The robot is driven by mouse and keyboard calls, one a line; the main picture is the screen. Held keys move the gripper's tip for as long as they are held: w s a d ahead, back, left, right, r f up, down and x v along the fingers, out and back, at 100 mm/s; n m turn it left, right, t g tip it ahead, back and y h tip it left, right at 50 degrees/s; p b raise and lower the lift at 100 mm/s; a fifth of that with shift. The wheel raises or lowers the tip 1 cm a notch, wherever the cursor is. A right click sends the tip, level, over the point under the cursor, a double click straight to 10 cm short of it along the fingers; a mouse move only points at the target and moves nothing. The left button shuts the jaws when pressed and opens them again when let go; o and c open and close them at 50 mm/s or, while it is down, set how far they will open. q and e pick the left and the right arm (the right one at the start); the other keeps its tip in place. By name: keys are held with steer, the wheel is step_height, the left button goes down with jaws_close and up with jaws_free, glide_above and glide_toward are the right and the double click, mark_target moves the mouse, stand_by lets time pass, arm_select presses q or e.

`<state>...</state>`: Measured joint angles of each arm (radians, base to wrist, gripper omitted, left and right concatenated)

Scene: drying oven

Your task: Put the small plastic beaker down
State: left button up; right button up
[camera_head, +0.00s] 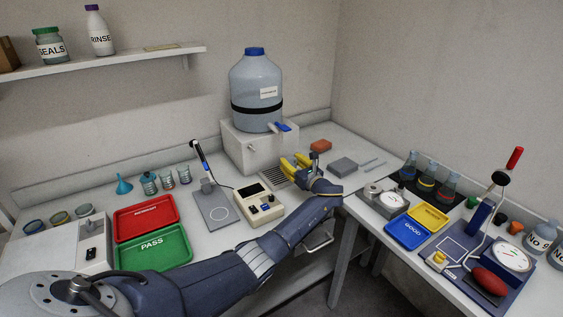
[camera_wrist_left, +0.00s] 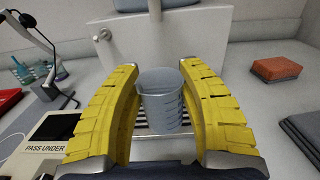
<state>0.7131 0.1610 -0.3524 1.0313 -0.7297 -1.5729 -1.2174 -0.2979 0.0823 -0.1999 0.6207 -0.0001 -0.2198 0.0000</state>
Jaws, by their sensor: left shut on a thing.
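My left gripper (camera_head: 296,163) has yellow fingers and reaches over the slotted grille in front of the water dispenser. It is shut on the small plastic beaker (camera_wrist_left: 161,100), a translucent grey-blue cup with graduation marks, upright between the fingers in the left wrist view. In the head view the fingers largely hide the beaker. The grille (camera_wrist_left: 150,123) shows behind and below the beaker; I cannot tell whether the beaker's base touches it. My right gripper is not in view.
The dispenser's white base (camera_head: 243,146) carries a large blue-capped bottle (camera_head: 256,82). A meter (camera_head: 259,203) sits left of the grille. An orange sponge (camera_head: 320,146) and a grey block (camera_head: 343,166) lie to the right. Red (camera_head: 146,213) and green (camera_head: 153,247) trays stand left.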

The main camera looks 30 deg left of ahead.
arm_select(q)
steer(key=shift+w+a+f, duration=0.55)
steer(key=shift+a+f, duration=0.05)
steer(key=shift+a, duration=0.5)
steer(key=shift+w+a+f, duration=0.55)
steer(key=shift+w+a, duration=0.05)
steer(key=shift+a, duration=0.5)
steer(key=shift+w+a+f, duration=0.55)
steer(key=shift+a+f, duration=0.05)
steer(key=shift+a, duration=0.5)
steer(key=shift+f, duration=0.1)
steer(key=o, duration=0.9)
steer(key=shift+f, duration=0.1)
steer(key=shift+o, duration=0.2)
steer(key=shift+d, duration=0.1)
steer(key=v, duration=1.1)
steer(key=shift+s+d, duration=0.2)
steer(key=shift+d, duration=0.15)
